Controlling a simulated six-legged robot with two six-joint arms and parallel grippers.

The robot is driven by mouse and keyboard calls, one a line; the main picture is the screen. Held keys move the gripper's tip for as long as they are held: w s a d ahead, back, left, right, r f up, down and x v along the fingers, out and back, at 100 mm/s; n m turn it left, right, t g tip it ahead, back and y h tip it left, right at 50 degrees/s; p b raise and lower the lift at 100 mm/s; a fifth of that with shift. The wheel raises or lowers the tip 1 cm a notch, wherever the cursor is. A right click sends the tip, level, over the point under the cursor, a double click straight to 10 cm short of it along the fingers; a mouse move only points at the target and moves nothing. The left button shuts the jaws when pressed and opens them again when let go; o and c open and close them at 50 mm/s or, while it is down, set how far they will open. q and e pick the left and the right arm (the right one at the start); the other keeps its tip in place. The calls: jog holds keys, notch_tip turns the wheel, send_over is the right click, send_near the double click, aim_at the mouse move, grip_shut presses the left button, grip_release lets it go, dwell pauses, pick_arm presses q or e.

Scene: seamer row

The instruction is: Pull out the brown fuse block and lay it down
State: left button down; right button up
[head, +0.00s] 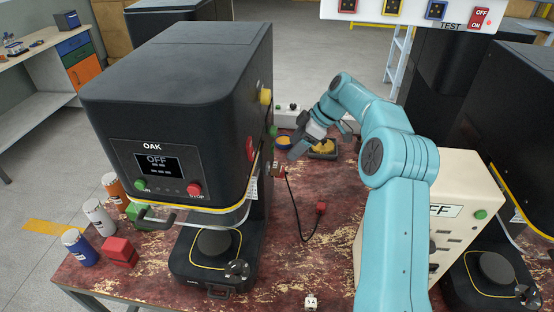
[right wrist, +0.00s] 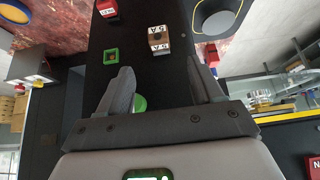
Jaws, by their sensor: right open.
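The brown fuse block (right wrist: 158,40), with a pale face marked "5 A", sits on the black side panel (right wrist: 135,20) in the right wrist view. In the head view a small brown and pale block (head: 275,169) shows low on the right side of the black OAK machine (head: 180,90); it looks like the same block. My right gripper (head: 296,152) is beside that side of the machine. In the right wrist view its two fingers (right wrist: 163,82) are apart with nothing between them, and the fuse block is beyond the tips. My left gripper is not in view.
A green-framed square (right wrist: 111,56) is beside the fuse block. A black cable with a red plug (head: 321,207) lies on the worn red table (head: 280,260). A small "5 A" block (head: 311,302) lies at the front.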

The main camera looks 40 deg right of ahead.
aim_at(278, 165)
jog(key=p+x, duration=0.2)
jog(key=x, duration=0.8)
jog(key=shift+a+r, duration=0.1)
jog(key=shift+a, duration=0.05)
jog(key=shift+w+f, duration=0.2)
jog(key=shift+f, duration=0.15)
jog(key=shift+r, duration=0.1)
jog(key=c, duration=1.1)
jog(key=shift+o, duration=0.2)
jog(key=shift+s, duration=0.15)
jog(key=shift+s+d, duration=0.1)
jog(key=shift+d, duration=0.1)
jog(key=shift+s+d+b, duration=0.75)
jog(key=shift+s+d, duration=0.1)
jog(key=shift+s, duration=0.25)
jog(key=shift+s+d+b, duration=0.75)
jog(key=shift+s+d, duration=0.1)
jog(key=shift+s, duration=0.25)
